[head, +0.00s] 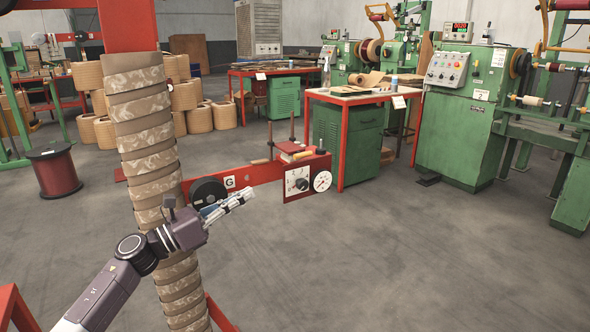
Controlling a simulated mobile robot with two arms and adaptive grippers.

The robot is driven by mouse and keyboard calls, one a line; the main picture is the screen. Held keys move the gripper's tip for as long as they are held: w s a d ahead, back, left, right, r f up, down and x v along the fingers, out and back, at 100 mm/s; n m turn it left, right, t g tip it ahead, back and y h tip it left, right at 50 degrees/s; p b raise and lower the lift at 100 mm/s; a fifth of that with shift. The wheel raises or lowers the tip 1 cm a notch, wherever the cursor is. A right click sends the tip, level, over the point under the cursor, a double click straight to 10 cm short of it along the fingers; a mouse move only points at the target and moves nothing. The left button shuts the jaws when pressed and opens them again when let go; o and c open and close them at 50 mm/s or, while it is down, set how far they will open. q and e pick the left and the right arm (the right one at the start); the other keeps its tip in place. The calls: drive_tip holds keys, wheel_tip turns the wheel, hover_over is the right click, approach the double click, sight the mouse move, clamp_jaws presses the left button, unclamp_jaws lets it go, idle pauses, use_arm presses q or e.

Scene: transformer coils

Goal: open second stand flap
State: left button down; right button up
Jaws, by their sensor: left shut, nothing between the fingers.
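A red stand arm (262,172) runs across the middle of the head view, behind a tall column of tan wrapped rolls (150,130). It carries a black round disc (207,191), a white "G" label (229,182) and a red box with two dials (305,183) at its right end. I cannot tell which part is the second stand flap. My left gripper (246,195) is shut and empty, its fingers pointing right. It shows in front of the arm, just below the "G" label and left of the dials; I cannot tell whether it touches. My right gripper is out of view.
A red-framed workbench (370,98) with a green cabinet stands behind the dial box. Green winding machines (458,135) stand at the right. A dark red spool (54,170) and stacked tan rolls are at the left. The floor (400,260) at front right is clear.

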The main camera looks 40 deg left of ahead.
use_arm(q)
approach(295, 167)
drive_tip(key=s+d+r, duration=0.2)
drive_tip(key=d, duration=0.1)
drive_tip(key=x, duration=0.6)
drive_tip(key=shift+w+a, duration=0.2)
drive_tip(key=shift+w, duration=0.3)
drive_tip(key=shift+x, duration=0.85)
drive_tip(key=shift+w+d, duration=0.1)
drive_tip(key=shift+w, duration=0.05)
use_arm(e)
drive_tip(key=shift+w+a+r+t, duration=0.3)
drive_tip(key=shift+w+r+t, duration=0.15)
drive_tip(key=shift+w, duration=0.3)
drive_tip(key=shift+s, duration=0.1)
